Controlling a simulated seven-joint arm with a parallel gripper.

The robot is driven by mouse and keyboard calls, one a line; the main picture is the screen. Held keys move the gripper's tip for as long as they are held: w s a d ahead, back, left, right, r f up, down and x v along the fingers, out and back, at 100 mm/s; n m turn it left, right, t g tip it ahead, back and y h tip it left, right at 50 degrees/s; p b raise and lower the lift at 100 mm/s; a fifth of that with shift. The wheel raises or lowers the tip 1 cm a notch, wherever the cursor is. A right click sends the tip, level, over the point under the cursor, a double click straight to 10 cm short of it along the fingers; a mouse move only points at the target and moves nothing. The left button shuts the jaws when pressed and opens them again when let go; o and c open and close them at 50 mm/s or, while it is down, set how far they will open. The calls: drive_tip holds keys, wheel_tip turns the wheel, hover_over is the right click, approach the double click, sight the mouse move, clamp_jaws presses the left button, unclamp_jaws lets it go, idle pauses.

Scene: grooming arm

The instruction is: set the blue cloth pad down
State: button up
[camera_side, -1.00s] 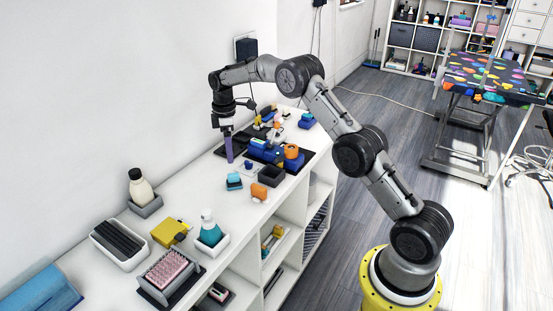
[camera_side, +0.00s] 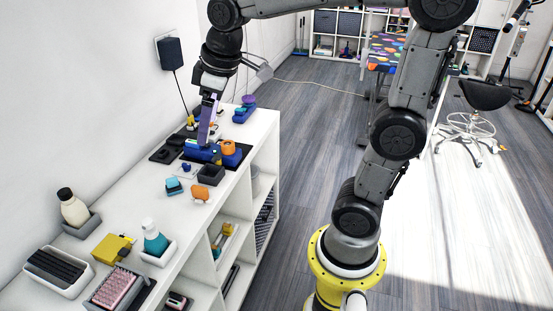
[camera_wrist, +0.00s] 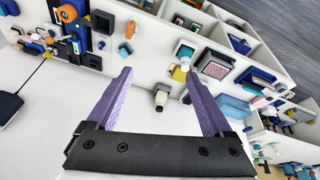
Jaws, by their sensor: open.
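My gripper (camera_side: 206,138) is open and tilted, near the blue holder at the far part of the white counter; I cannot tell its exact height. Its two purple fingers stand wide apart with nothing between them in the wrist view (camera_wrist: 158,74). A light blue cloth (camera_wrist: 236,107) lies on the counter in the wrist view, away from the fingers. I cannot tell for sure that it is the pad. It is not visible in the side view now.
The white counter (camera_side: 150,205) carries a blue holder (camera_side: 199,153), a black tray (camera_side: 211,175), a teal item (camera_side: 174,186), an orange item (camera_side: 200,193), a yellow box (camera_side: 112,248) and bottles. A wall with a black box (camera_side: 171,53) stands at the left.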

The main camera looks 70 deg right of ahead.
drive_tip(key=s+a+f+m+t, duration=0.1)
drive_tip(key=s+f, duration=0.1)
drive_tip(key=s, duration=0.5)
drive_tip(key=s+a+f+m, duration=0.1)
drive_tip(key=s+f+m, duration=0.1)
drive_tip(key=s, duration=0.6)
drive_tip(key=shift+a+f+t, duration=0.25)
drive_tip(key=shift+a+t, duration=0.05)
drive_tip(key=shift+t, duration=0.1)
drive_tip(key=shift+s, duration=0.1)
